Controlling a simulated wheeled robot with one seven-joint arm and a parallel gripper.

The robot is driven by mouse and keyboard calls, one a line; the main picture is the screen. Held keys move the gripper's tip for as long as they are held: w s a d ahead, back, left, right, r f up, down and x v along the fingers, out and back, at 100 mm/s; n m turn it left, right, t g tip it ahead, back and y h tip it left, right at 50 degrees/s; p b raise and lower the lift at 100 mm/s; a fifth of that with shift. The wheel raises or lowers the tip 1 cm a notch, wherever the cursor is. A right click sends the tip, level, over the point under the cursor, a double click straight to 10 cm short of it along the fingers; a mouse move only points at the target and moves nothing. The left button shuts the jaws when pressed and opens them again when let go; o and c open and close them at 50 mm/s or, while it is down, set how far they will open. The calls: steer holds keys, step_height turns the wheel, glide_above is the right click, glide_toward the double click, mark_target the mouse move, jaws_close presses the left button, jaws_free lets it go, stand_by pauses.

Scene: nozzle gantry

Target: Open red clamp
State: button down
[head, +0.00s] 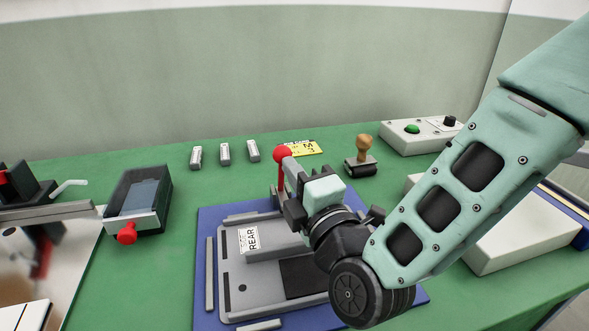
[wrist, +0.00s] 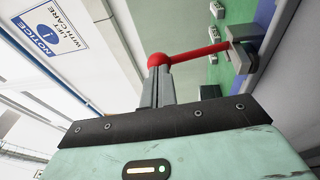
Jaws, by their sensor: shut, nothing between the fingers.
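The red clamp's lever stands about upright in the head view, with its round red knob (head: 282,154) on top. In the wrist view the red lever (wrist: 200,52) runs sideways from the knob to a dark clamp base (wrist: 242,57). The base is mostly hidden behind my gripper in the head view. My gripper (head: 289,166) is shut and empty, its fingertips at the knob. In the wrist view the closed fingertips (wrist: 159,72) are right against or just in front of the knob; I cannot tell if they touch.
A grey fixture plate labelled REAR (head: 252,239) lies on a blue base (head: 203,222) below my arm. A dark bin with a red knob (head: 137,200) is at left. A stamp (head: 362,160) and a control box with a green button (head: 420,134) stand behind at right.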

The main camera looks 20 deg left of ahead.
steer(key=shift+w+a+r+g+h+p, duration=0.15)
steer(key=shift+w+r+g+h+p, duration=0.1)
steer(key=shift+r+p, duration=0.3)
steer(key=shift+w+a+r+g+h+p, duration=0.15)
steer(key=shift+r+h+p, duration=0.15)
steer(key=shift+p, duration=0.4)
steer(key=w+a+m+g+h+p, duration=0.1)
steer(key=w+a+g+h+p, duration=0.3)
steer(key=w+p, duration=0.5)
steer(key=a+g+p, duration=0.1)
steer(key=p, duration=0.4)
steer(key=shift+w+a+r+g+h, duration=0.15)
steer(key=shift+a+r+g+h, duration=0.1)
steer(key=shift+g+h, duration=0.15)
steer(key=shift+w, duration=0.1)
steer(key=shift+r, duration=0.15)
